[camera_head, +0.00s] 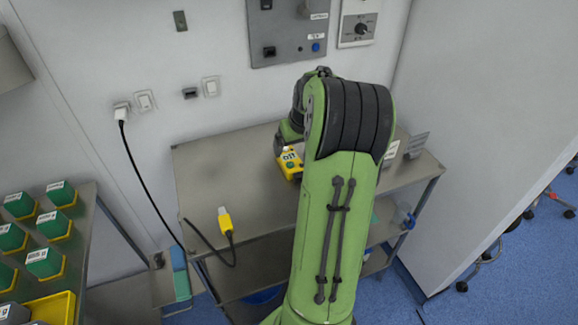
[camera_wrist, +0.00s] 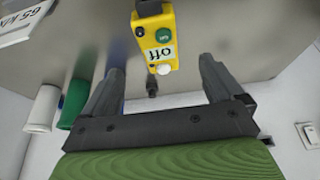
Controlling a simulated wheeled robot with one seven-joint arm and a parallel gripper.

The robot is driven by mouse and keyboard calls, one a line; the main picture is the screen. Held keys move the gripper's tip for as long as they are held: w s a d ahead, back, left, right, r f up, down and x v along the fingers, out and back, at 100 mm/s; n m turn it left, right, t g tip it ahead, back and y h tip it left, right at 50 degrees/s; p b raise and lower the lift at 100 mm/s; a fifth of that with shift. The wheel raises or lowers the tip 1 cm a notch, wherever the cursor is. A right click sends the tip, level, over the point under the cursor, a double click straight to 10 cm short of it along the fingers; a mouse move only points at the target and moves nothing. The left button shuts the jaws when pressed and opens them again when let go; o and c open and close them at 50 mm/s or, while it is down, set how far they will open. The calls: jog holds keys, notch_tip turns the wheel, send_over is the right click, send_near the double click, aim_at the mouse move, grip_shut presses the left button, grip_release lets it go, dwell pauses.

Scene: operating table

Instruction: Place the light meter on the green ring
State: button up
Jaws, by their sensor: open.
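The yellow light meter (camera_head: 291,164), with a display reading "off", lies on the metal table (camera_head: 205,163), partly hidden by my arm. In the wrist view the light meter (camera_wrist: 154,34) shows a green button, a dark button and a white knob or dome at its near end. My gripper (camera_wrist: 160,66) is open, its two fingers apart on either side of the meter's near end. I see no clear contact, and nothing is held.
A white cylinder (camera_wrist: 44,108) stands beside the green object. Green boxes (camera_head: 44,262) fill a left shelf. A wall panel (camera_head: 290,30) is behind.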

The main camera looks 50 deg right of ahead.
aim_at(291, 160)
jog(key=b+x, duration=0.2)
jog(key=x, duration=0.7)
jog(key=shift+d+f, duration=0.2)
jog(key=shift+f, duration=0.2)
jog(key=shift+a+r, duration=0.1)
jog(key=c, duration=1.3)
notch_tip(291, 160, up, 10)
jog(key=p, duration=0.2)
jog(key=shift+p, duration=0.4)
